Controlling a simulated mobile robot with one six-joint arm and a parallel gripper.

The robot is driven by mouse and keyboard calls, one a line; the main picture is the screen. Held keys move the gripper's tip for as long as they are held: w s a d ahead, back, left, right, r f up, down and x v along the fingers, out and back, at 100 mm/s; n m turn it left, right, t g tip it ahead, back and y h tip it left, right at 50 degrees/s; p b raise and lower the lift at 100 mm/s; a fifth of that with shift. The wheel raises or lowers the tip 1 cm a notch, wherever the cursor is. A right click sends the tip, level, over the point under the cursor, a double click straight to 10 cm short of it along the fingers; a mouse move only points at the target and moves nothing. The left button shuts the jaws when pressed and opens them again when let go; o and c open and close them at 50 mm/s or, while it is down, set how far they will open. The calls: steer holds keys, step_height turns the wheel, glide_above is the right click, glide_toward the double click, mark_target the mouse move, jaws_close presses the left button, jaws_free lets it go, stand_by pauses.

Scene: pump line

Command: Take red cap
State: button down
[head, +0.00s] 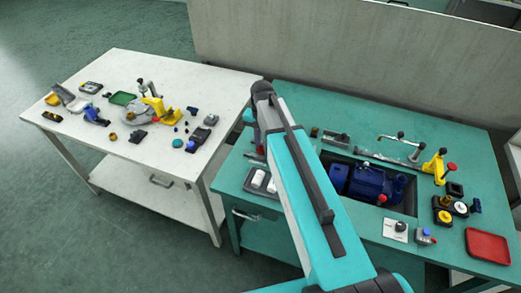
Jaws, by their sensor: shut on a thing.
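My gripper is not visible; my own teal and grey arm crosses the middle of the view and hides what lies behind it. I cannot tell which red part is the red cap. A small red round part (382,198) shows on the blue pump (365,184) set in the green bench's recess. Another red knob (451,168) sits on a yellow clamp (437,166) at the right. A third red piece (434,240) is on a small grey block (423,236) near the front edge.
The green bench (440,130) carries a red tray (488,246) at the front right and white pieces (264,182) left of my arm. A grey partition (350,50) stands behind.

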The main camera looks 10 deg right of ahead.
steer(key=shift+r, duration=0.4)
stand_by(0.4)
steer(key=shift+r+p, duration=1.5)
steer(key=shift+r, duration=0.6)
